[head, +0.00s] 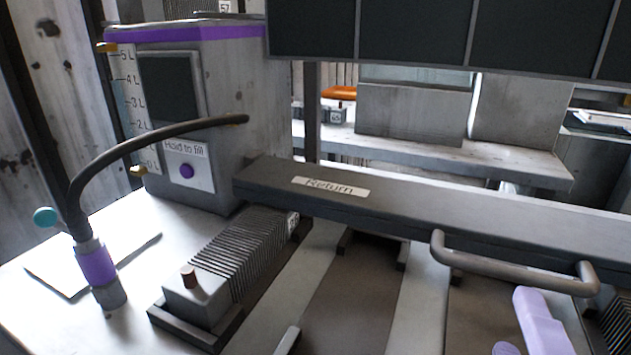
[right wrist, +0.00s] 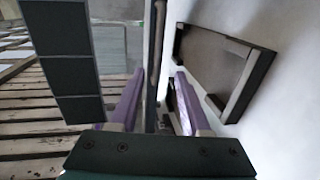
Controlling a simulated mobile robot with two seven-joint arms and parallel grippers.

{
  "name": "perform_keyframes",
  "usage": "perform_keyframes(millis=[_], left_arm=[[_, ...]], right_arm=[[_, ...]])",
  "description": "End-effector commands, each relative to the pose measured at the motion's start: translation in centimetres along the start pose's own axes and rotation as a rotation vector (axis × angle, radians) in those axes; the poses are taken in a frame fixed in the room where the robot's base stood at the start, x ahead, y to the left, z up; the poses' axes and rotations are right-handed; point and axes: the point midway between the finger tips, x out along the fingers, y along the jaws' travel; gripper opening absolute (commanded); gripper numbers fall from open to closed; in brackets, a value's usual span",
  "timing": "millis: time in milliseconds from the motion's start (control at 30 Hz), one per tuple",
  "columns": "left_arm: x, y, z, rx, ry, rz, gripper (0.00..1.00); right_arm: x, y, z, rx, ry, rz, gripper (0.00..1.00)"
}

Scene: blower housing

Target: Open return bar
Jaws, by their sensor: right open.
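The return bar (head: 400,198) is a long dark grey beam with a "Return" label, running across the head view from the dispenser to the right edge. It lies level above the bays. Its grey tube handle (head: 515,273) sticks out from the front at the right. My right gripper (head: 522,335) has purple fingers and is open, just below and in front of the handle. In the right wrist view my right gripper (right wrist: 158,82) is spread, with a narrow upright grey bar showing between and beyond the fingers. I cannot tell whether either finger touches it. My left gripper is not in view.
A dispenser (head: 232,90) with a litre scale stands at the left, its hose ending in a purple-banded nozzle (head: 97,265). A finned block (head: 240,262) sits in the left bay. An empty bay (head: 350,300) lies beside it. Dark panels (head: 415,30) hang above.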

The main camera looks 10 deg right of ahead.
Motion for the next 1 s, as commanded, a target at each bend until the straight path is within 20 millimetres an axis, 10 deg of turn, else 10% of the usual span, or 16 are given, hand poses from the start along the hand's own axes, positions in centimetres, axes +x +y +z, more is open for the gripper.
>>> perform_keyframes(millis=[500, 1000], left_arm=[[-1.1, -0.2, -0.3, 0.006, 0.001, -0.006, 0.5], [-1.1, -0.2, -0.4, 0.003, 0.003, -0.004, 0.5]], right_arm=[[8.4, 0.4, 0.0, -0.003, 0.001, 0.007, 0.47], [9.7, 0.2, 0.0, -0.002, -0.001, 0.004, 0.39]])
